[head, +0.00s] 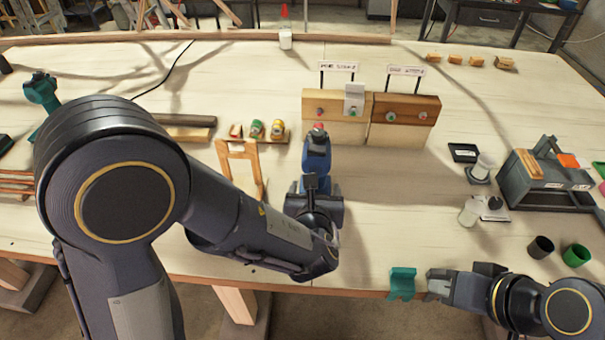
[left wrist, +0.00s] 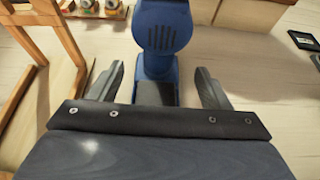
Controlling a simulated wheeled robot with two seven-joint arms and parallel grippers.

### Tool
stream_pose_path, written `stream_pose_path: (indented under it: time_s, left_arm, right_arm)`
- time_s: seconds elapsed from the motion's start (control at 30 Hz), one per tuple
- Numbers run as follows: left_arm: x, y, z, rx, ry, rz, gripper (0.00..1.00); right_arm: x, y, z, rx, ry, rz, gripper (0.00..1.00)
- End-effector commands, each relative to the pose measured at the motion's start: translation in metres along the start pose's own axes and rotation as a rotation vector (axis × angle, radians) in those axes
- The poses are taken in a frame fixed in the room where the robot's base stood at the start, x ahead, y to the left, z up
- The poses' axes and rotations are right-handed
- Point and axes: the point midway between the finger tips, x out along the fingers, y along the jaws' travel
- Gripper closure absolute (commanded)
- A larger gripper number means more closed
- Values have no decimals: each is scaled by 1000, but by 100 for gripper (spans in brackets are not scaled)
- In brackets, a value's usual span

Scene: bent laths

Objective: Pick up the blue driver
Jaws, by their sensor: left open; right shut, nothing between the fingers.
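The blue driver (head: 316,152) stands on the table in front of the two wooden blocks, its red-tipped nose toward the left block. My left gripper (head: 314,186) is open at its near end. In the left wrist view the driver (left wrist: 162,28) reaches down between the two spread fingers of this gripper (left wrist: 158,88), with a gap on each side. The driver's lowest part is hidden behind the gripper's body. My right gripper (head: 432,284) is shut and empty at the table's front edge, beside a teal clamp (head: 402,283).
A wooden frame (head: 240,165) stands close left of the left gripper. The wooden blocks (head: 405,120) with labels stand behind the driver. A grey toolbox (head: 540,185), white jars and two cups (head: 576,254) are at right. The table between is clear.

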Motion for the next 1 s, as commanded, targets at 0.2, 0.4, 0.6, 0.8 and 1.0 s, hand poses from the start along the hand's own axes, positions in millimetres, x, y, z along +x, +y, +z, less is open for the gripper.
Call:
stream_pose_path:
  time_s: [0.2, 0.4, 0.6, 0.8, 1.0]
  left_arm:
    - [25, 2, 1, -2, 2, 4, 29]
    - [54, 2, 4, -2, 3, 6, 29]
    - [73, 2, 2, -4, 1, 4, 29]
    - [74, 2, 2, -6, 1, 4, 29]
    - [74, 2, 2, -6, 1, 4, 52]
  right_arm:
    - [-3, -1, -2, 0, 0, 0, 100]
    - [-12, -6, -6, 0, 0, 0, 100]
    - [-13, -6, -7, 0, 0, 0, 100]
    - [-13, -6, -6, 0, 0, 0, 100]
    - [-13, -6, -6, 0, 0, 0, 100]
